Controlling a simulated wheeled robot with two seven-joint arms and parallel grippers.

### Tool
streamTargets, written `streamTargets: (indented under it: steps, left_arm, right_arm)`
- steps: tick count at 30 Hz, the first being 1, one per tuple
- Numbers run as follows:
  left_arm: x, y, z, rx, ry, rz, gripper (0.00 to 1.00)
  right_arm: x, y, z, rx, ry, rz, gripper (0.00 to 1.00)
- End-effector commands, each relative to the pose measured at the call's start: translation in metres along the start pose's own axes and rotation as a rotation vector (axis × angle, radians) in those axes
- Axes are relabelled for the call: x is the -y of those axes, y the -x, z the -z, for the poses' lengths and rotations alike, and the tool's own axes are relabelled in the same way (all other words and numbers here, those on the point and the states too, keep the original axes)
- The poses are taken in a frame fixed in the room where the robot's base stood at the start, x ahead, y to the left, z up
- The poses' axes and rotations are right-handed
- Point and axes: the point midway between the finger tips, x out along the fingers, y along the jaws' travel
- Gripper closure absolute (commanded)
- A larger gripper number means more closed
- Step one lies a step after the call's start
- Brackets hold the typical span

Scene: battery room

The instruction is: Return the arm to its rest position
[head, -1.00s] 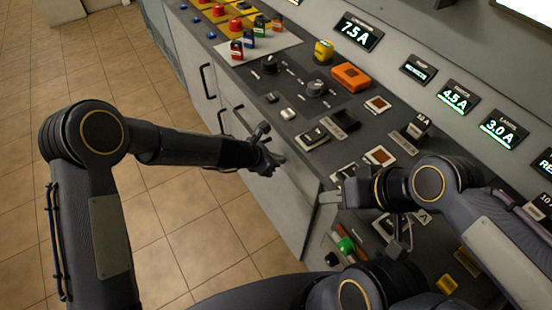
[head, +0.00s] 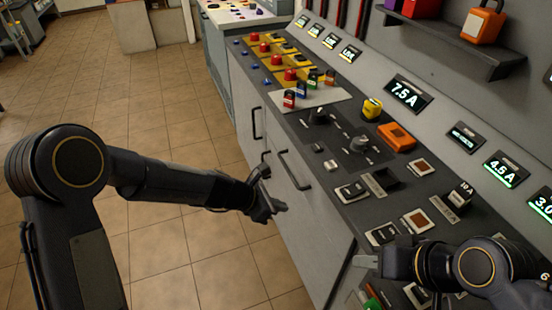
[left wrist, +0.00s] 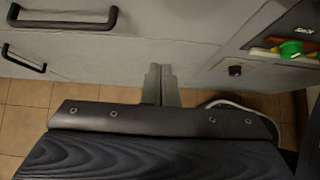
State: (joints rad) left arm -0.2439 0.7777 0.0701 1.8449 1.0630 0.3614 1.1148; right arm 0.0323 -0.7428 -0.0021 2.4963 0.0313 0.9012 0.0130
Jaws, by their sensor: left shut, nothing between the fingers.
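My left arm comes in from the left and reaches across over the tiled floor. Its gripper (head: 268,206) is in front of the cabinet doors, below the console top, empty. In the left wrist view its two grey fingers (left wrist: 160,85) are together, with the pale cabinet front behind them. My right gripper (head: 368,261) is low at the right, over the front edge of the console. Its fingers are too small and partly hidden to tell open from shut.
The console top (head: 325,150) carries knobs, switches, colored locks and an orange box (head: 396,137). A dark door handle (head: 293,170) is close beside my left gripper. The tiled floor (head: 160,110) at the left is clear. A shelf (head: 450,45) is at the upper right.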

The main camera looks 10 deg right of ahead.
Motion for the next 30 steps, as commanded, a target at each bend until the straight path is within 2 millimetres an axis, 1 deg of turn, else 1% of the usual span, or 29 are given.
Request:
streamTargets:
  steps: [5,7,8,11,12,14,15,17,18,20,21,23,24,25,27,30]
  left_arm:
    - [-0.001,0.003,-0.001,0.001,-0.008,-0.002,1.0]
    - [-0.002,0.014,-0.004,0.006,-0.047,-0.01,1.0]
    - [-0.003,0.023,-0.007,0.009,-0.078,-0.015,1.0]
    - [-0.003,0.067,-0.015,0.018,-0.243,-0.039,1.0]
    - [-0.002,0.09,-0.018,0.017,-0.334,-0.052,1.0]
    - [0.004,0.126,-0.019,0.007,-0.483,-0.071,1.0]
    - [0.01,0.15,-0.019,-0.005,-0.586,-0.083,1.0]
    - [0.021,0.183,-0.015,-0.031,-0.737,-0.097,1.0]
    - [0.029,0.203,-0.011,-0.053,-0.834,-0.105,1.0]
    - [0.043,0.232,-0.004,-0.094,-0.978,-0.114,1.0]
    - [0.053,0.249,0.002,-0.126,-1.071,-0.117,1.0]
    - [0.07,0.273,0.014,-0.18,-1.204,-0.115,1.0]
    - [0.081,0.287,0.022,-0.221,-1.291,-0.111,1.0]
    - [0.089,0.296,0.029,-0.254,-1.352,-0.107,1.0]
    - [0.108,0.315,0.045,-0.331,-1.484,-0.087,1.0]
    - [0.131,0.334,0.066,-0.435,-1.635,-0.047,1.0]
  right_arm:
    - [0.0,0.0,0.0,0.0,0.0,0.0,0.64]
    - [0.001,0.001,0.001,0.0,0.0,0.0,0.64]
    - [0.001,0.002,0.001,0.0,0.0,0.0,0.64]
    - [0.002,0.004,0.002,0.0,0.0,0.0,0.64]
    - [0.003,0.005,0.003,0.0,0.0,0.0,0.64]
    - [0.003,0.007,0.004,0.0,0.0,0.0,0.64]
    - [0.004,0.009,0.004,0.0,0.0,0.0,0.64]
    - [0.005,0.01,0.005,0.0,0.0,0.0,0.64]
    - [0.005,0.011,0.006,0.0,0.0,0.0,0.64]
    - [0.006,0.013,0.007,0.0,0.0,0.0,0.64]
    - [0.007,0.015,0.007,0.0,0.0,0.0,0.64]
    - [0.007,0.016,0.008,0.0,0.0,0.0,0.64]
    - [0.008,0.017,0.009,0.0,0.0,0.0,0.64]
    - [0.008,0.018,0.009,0.0,0.0,0.0,0.64]
    - [0.009,0.02,0.01,0.0,0.0,0.0,0.64]
    - [0.01,0.022,0.011,0.0,0.0,0.0,0.64]
